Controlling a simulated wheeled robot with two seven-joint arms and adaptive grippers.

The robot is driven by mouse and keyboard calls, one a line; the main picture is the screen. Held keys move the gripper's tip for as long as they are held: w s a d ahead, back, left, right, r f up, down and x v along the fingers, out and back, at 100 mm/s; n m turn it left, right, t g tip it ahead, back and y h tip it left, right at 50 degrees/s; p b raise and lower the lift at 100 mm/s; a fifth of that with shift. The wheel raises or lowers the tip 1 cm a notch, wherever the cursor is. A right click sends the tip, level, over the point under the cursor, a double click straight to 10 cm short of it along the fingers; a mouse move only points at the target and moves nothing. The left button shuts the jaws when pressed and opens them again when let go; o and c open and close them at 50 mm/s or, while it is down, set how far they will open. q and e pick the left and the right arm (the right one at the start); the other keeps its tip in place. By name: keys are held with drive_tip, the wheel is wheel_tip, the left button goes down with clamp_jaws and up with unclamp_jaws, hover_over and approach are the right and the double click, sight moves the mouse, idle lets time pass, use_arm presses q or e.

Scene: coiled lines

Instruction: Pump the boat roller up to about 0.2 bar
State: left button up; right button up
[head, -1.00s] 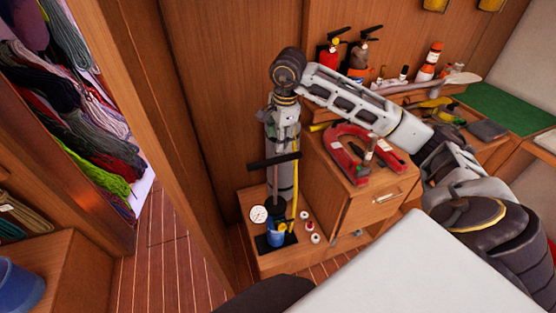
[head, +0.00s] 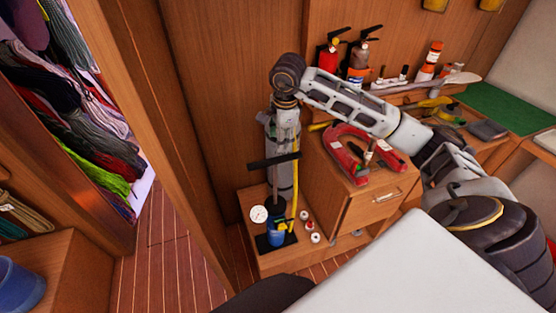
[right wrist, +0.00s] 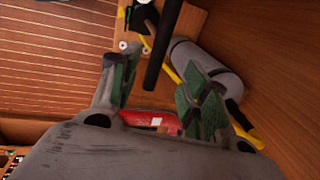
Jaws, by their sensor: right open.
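The blue hand pump (head: 276,238) stands upright on a low wooden step, with its rod up and a black T-handle (head: 274,161) on top. A round white gauge (head: 259,214) is beside it. A yellow hose (head: 294,190) runs up towards the grey cylinder, apparently the boat roller (head: 288,178), which also shows in the right wrist view (right wrist: 208,68). My right gripper (head: 278,145) points down just above the handle. In the right wrist view the open gripper (right wrist: 160,85) has the black handle bar (right wrist: 160,50) between its fingers in the picture; contact cannot be told. My left gripper is out of view.
A red horseshoe-shaped object (head: 348,155) lies on the wooden cabinet (head: 345,205) right of the pump. Two small white round pieces (head: 315,238) lie on the step. Fire extinguishers (head: 328,58) hang behind. Coiled lines (head: 75,120) fill a locker at left.

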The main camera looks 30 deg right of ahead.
sight(278, 158)
drive_tip(key=f, duration=0.4)
drive_tip(key=w+f+p, duration=0.1)
drive_tip(key=f, duration=0.3)
drive_tip(key=w+f+p, duration=0.1)
drive_tip(key=f, duration=0.3)
drive_tip(key=shift+w+d+f, duration=0.1)
drive_tip(key=shift+w+d, duration=0.05)
drive_tip(key=shift+d, duration=0.1)
clamp_jaws()
